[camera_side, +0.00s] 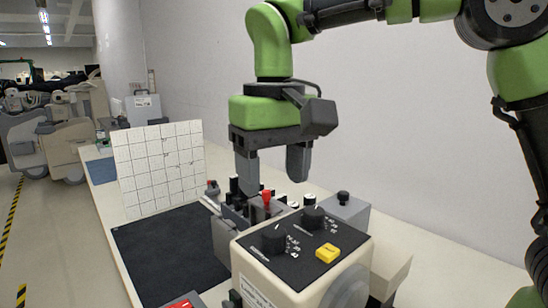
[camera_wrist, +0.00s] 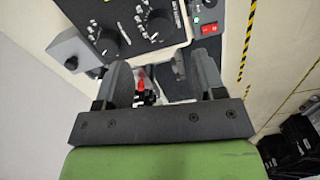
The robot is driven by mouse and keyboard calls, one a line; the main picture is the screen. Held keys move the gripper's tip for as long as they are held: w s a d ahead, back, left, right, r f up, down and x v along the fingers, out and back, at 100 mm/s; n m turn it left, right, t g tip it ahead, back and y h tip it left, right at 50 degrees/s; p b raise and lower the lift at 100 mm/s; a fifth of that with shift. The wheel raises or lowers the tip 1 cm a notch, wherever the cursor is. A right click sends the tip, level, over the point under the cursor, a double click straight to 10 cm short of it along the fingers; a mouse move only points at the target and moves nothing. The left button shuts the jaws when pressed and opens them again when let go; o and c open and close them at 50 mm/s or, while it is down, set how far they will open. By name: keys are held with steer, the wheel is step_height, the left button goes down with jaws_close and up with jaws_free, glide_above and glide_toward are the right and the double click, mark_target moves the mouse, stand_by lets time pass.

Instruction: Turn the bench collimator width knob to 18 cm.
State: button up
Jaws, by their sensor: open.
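The collimator is a cream box (camera_side: 255,268) with a black top panel. Two black knobs with white scale marks sit on it, a front one (camera_side: 273,240) and a rear one (camera_side: 313,218). They also show at the top of the wrist view, one at the centre (camera_wrist: 156,24) and one further left (camera_wrist: 105,42). The labels are too small to read, so I cannot tell which is width or its setting. My gripper (camera_side: 272,182) is open and empty, pointing down. It hangs above and behind the box, over a red-knobbed control, touching neither knob.
A yellow button (camera_side: 328,253) is beside the knobs. The red-knobbed control (camera_side: 266,198) and several black knobs stand behind the box. A grey box with a black knob (camera_side: 345,208) is at right. A gridded white board (camera_side: 160,165) stands behind a dark mat (camera_side: 170,255).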

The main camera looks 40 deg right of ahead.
step_height(320, 180, up, 2)
stand_by(0.6)
steer(key=s+d+m+t+y, duration=0.1)
steer(key=s+d+t, duration=0.2)
steer(key=s, duration=0.4)
steer(key=s+d+f+m+t+y, duration=0.1)
steer(key=s+d+t, duration=0.3)
steer(key=s+d, duration=0.2)
steer(key=s, duration=0.2)
steer(key=shift+s+d+f, duration=0.2)
steer(key=shift+s+f, duration=0.1)
stand_by(1.0)
